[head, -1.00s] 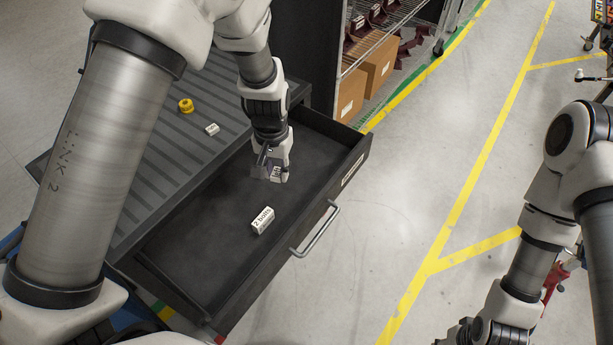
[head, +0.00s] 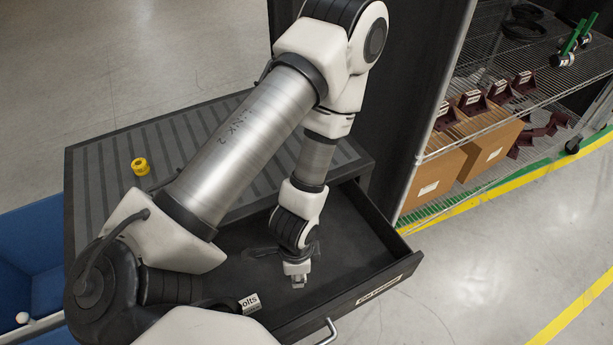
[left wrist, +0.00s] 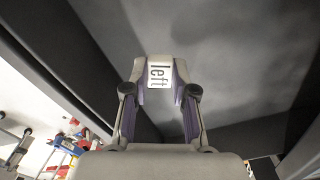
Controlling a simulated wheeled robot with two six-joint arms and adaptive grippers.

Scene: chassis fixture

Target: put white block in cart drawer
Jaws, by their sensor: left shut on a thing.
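The black cart drawer (head: 345,292) is pulled open. My left gripper (head: 297,280) points down inside its outline, shut on a small white block. Another white block (head: 250,303), with lettering ending in "olts", lies in the drawer, partly hidden by my arm. My right gripper is out of view.
A yellow knob-like piece (head: 140,166) stands on the ribbed cart top (head: 105,165). The drawer handle (head: 328,333) is at the bottom. A wire rack (head: 500,75) with cardboard boxes (head: 445,165) stands at right. A blue bin (head: 35,245) is at left.

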